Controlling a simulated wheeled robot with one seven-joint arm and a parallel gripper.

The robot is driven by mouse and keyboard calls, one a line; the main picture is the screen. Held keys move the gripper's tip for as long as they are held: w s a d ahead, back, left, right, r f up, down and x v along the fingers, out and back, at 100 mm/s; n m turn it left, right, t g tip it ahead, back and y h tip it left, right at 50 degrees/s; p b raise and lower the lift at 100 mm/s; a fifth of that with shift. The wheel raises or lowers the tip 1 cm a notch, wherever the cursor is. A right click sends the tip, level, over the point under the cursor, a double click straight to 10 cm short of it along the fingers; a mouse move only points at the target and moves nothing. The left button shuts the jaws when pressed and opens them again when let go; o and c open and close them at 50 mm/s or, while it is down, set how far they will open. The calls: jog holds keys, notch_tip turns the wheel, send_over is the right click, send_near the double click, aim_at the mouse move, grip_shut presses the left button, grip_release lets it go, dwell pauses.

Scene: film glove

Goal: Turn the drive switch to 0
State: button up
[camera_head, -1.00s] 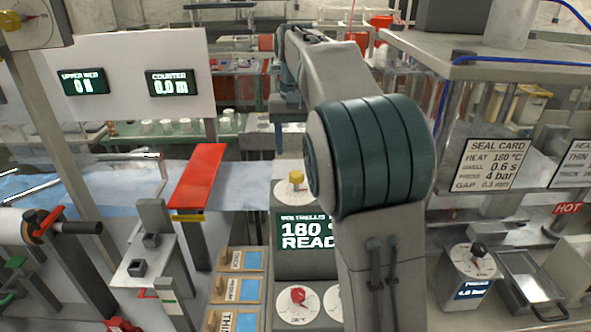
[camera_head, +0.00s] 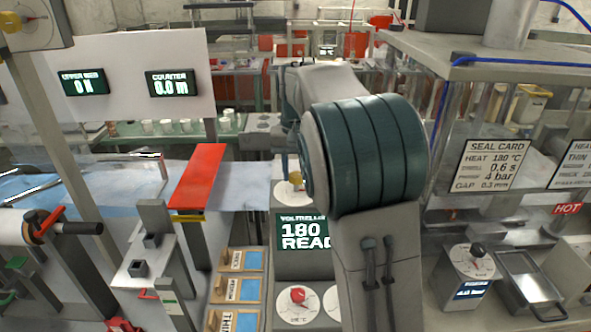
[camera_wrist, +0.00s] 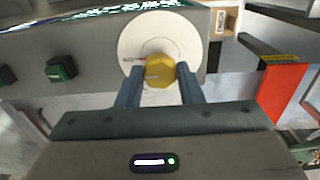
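A yellow knob (camera_wrist: 160,72) on a round white dial (camera_wrist: 133,46) looks like the drive switch; the dial's markings are too small to read. In the head view the knob (camera_head: 295,178) sits above the green-lit display, partly covered by my arm. My gripper (camera_wrist: 160,68) is at the knob, with one blue-grey finger on each side of it. The fingers look open and very close to the knob's sides; contact cannot be made out. In the head view the fingers are mostly hidden behind my arm.
A red knob (camera_head: 298,295) on another dial is below the display (camera_head: 302,232). A red slanted plate (camera_head: 198,176) stands to the left. Labelled wooden blocks (camera_head: 236,290) lie at lower left. Dark green buttons (camera_wrist: 61,68) are beside the dial in the wrist view.

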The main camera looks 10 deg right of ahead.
dwell(0.3)
jog(key=n, duration=0.4)
jog(key=shift+r+n+p, duration=0.1)
jog(key=shift+n+p, duration=0.2)
jog(key=shift+n, duration=0.1)
jog(key=n, duration=0.4)
jog(key=shift+n, duration=0.3)
jog(key=n, duration=0.4)
jog(key=shift+p, duration=0.4)
jog(key=shift+n, duration=2.2)
jog(key=o, duration=1)
jog(key=shift+c, duration=0.2)
